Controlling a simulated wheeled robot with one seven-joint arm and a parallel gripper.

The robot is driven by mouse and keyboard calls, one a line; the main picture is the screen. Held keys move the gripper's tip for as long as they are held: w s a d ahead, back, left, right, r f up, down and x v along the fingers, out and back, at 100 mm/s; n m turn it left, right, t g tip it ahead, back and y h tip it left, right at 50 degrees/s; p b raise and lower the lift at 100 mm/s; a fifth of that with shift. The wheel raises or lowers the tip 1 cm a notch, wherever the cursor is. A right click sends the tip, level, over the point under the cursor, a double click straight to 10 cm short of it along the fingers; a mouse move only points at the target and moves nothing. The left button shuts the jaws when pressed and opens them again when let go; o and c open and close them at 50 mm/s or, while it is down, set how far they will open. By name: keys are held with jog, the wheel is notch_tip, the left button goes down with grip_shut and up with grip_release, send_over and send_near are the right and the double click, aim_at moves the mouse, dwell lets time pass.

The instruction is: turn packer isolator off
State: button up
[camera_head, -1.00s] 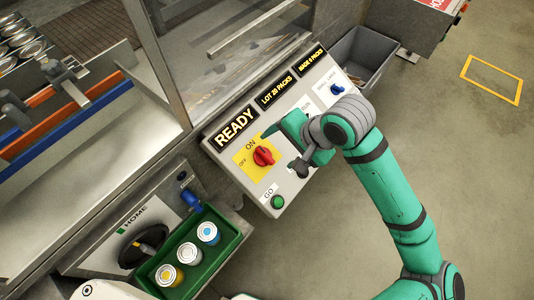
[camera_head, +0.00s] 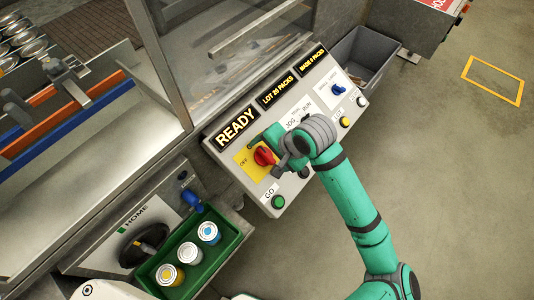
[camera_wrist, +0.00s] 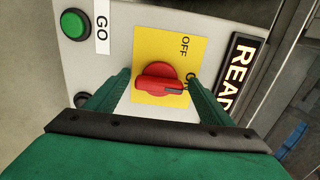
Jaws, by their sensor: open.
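The packer isolator is a red rotary knob (camera_head: 264,157) on a yellow plate marked ON and OFF, on the sloped grey control panel (camera_head: 227,180). In the wrist view the red knob (camera_wrist: 160,82) lies between the two green fingers, and its dark pointer mark points toward the ON side. My gripper (camera_wrist: 160,90) is open, with a finger on each side of the knob; I cannot tell whether either touches it. In the head view my gripper (camera_head: 276,146) is beside the knob and hides the ON lettering.
A green GO button (camera_head: 278,202) sits below the isolator. A blue selector (camera_head: 339,89) and a yellow button (camera_head: 344,122) are farther right. Displays line the panel's upper edge, including READY (camera_head: 237,127). A green tray (camera_head: 163,256) of cans stands at lower left.

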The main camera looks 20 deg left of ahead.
jog(key=shift+d, duration=0.15)
jog(key=c, duration=1)
jog(key=shift+c, duration=0.2)
jog(key=shift+n, duration=0.4)
jog(key=n, duration=0.3)
jog(key=shift+w+n, duration=0.1)
jog(key=shift+n, duration=0.3)
jog(key=n, duration=0.4)
jog(key=shift+r+n, duration=0.1)
jog(key=shift+n, duration=0.2)
jog(key=n, duration=0.8)
jog(key=shift+n, duration=0.3)
